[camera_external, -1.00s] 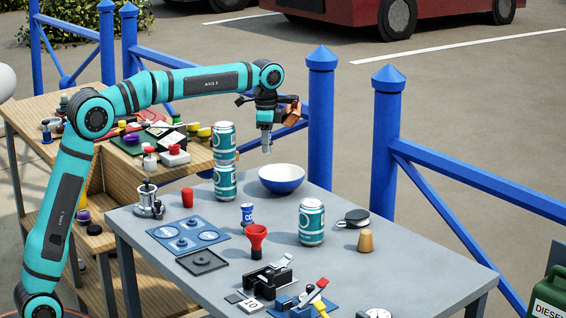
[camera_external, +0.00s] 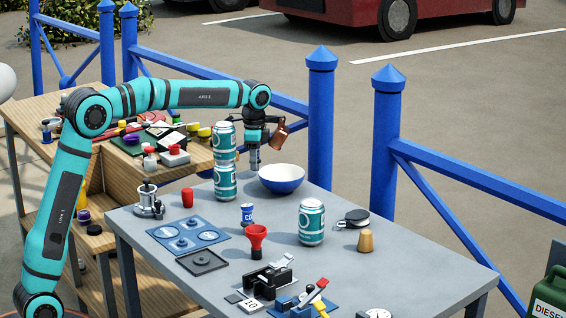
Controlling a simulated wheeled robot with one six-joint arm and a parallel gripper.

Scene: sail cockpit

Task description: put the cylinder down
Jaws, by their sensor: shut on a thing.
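My gripper (camera_external: 254,146) points down at the far side of the grey table, behind the stacked cans and left of the bowl. It is shut on a slim grey cylinder (camera_external: 254,160), which hangs upright below it. The cylinder is small here and partly merges with the fingers. Its lower end shows near the bowl's left rim; I cannot tell whether it touches the table.
Two stacked teal cans (camera_external: 225,163) stand close left of the gripper, and a blue-and-white bowl (camera_external: 282,182) close right. Another teal can (camera_external: 311,222), a red funnel (camera_external: 257,240) and a blue plate (camera_external: 188,236) stand nearer. The grey table (camera_external: 405,268) has bare room at right.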

